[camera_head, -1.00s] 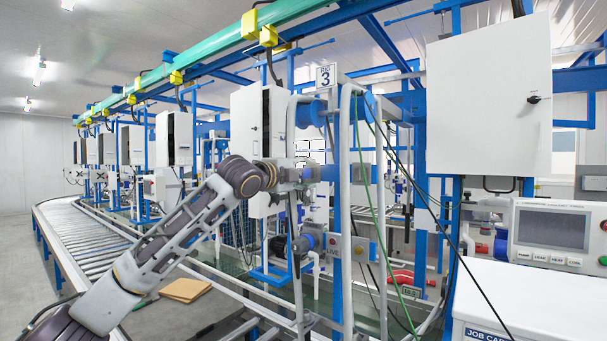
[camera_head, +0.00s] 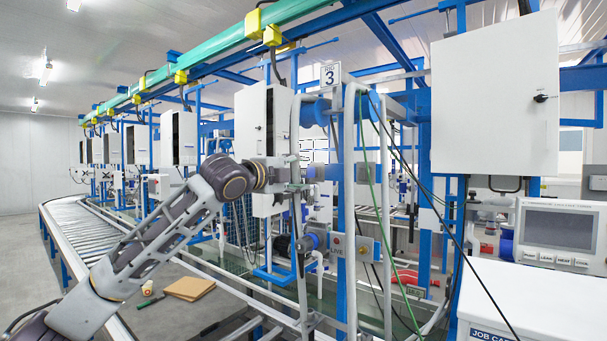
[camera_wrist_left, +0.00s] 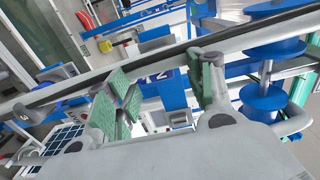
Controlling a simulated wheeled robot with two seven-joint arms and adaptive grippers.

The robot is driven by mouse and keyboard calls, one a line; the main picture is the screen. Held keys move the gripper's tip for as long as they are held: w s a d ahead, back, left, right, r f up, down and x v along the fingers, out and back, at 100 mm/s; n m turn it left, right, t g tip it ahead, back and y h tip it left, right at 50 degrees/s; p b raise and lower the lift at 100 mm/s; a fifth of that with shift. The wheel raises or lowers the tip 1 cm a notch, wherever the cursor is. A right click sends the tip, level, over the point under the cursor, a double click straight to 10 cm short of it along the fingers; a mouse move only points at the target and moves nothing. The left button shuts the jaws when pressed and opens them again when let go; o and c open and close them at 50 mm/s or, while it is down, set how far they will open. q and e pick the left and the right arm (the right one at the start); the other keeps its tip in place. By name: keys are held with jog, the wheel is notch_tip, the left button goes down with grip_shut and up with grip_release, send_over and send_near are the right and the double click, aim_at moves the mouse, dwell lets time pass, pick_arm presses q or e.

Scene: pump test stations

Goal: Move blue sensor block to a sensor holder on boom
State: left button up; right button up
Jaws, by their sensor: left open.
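My left arm comes in from the left in the head view. Its gripper (camera_head: 293,174) is small there, at the uprights under the rig 3 sign, and its fingers are hard to make out. In the left wrist view the gripper (camera_wrist_left: 163,92) is open, with green pads standing apart. A blue part marked with a 2 (camera_wrist_left: 158,88) shows between the fingers; I cannot tell whether it is a sensor block. Blue blocks on the uprights show in the head view, one beside the gripper (camera_head: 318,172) and one lower (camera_head: 317,237). I cannot tell which is a sensor holder.
A grey rail with a black tube (camera_wrist_left: 70,88) crosses close to the fingers in the wrist view. Green and black cables (camera_head: 372,170) hang right of the gripper. A white cabinet (camera_head: 495,95) and a test console (camera_head: 557,235) stand right. A roller conveyor (camera_head: 82,235) runs left.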

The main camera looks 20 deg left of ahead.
pick_arm(q)
jog(key=v, duration=0.7)
jog(key=shift+s, duration=0.1)
dwell(0.7)
